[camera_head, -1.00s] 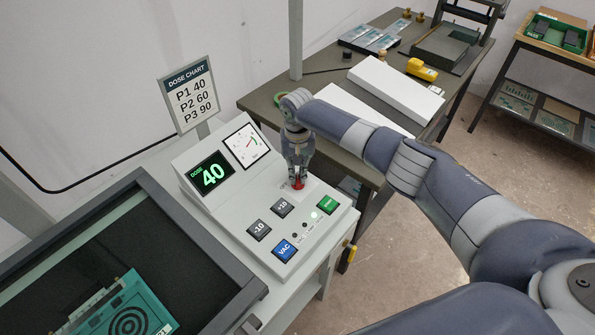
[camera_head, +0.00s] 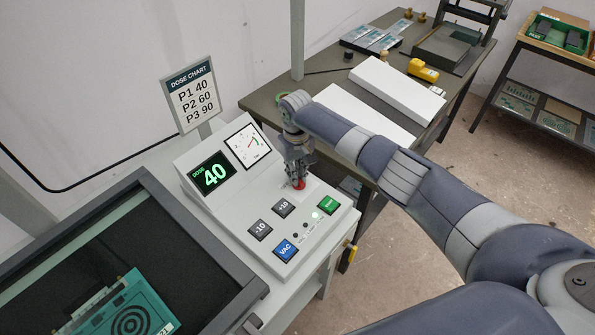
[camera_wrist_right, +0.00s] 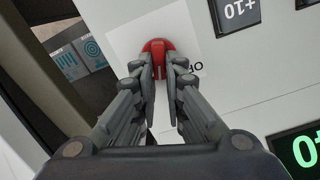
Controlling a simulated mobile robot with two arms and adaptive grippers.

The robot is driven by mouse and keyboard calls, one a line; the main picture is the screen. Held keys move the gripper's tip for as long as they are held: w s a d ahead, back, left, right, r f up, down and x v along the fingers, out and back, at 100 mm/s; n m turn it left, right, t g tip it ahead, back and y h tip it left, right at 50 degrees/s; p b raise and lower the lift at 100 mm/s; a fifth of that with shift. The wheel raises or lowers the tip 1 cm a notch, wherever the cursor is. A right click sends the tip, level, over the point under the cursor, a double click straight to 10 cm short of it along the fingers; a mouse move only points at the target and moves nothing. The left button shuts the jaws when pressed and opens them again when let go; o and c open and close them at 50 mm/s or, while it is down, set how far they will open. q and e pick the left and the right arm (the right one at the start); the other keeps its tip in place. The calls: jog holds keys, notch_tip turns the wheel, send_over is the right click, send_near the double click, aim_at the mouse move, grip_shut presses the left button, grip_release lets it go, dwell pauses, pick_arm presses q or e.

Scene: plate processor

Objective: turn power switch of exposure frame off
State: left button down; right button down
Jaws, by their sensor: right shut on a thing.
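The exposure frame's control panel (camera_head: 235,215) stands in the middle of the head view, with a display reading 40. Its red power switch (camera_head: 299,184) is on a pale label plate at the right side of the panel, partly hidden by my right gripper (camera_head: 296,178). In the right wrist view the red switch (camera_wrist_right: 158,47) sits between the fingertips of my right gripper (camera_wrist_right: 160,68), which is shut on it from above. Part of the label lettering is hidden by a finger. My left gripper is not in view.
The +10 (camera_head: 283,207), -10 (camera_head: 260,229), VAC (camera_head: 285,250) and green (camera_head: 328,205) buttons lie close to the switch. A dose chart (camera_head: 193,95) stands behind the panel. The frame's dark bed (camera_head: 150,262) is at left, and a table (camera_head: 262,103) with white boxes is behind.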

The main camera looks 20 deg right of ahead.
jog(key=n, duration=0.6)
jog(key=shift+s+a+r+p, duration=0.1)
jog(key=shift+s+a+p, duration=0.1)
jog(key=shift+a+p, duration=0.15)
jog(key=n, duration=0.6)
jog(key=shift+s+a, duration=0.15)
jog(key=shift+s, duration=0.1)
jog(key=shift+n+p, duration=0.3)
jog(key=c, duration=1.7)
grip_release()
jog(key=shift+o, duration=0.2)
jog(key=shift+s, duration=0.1)
notch_tip(320, 180, up, 12)
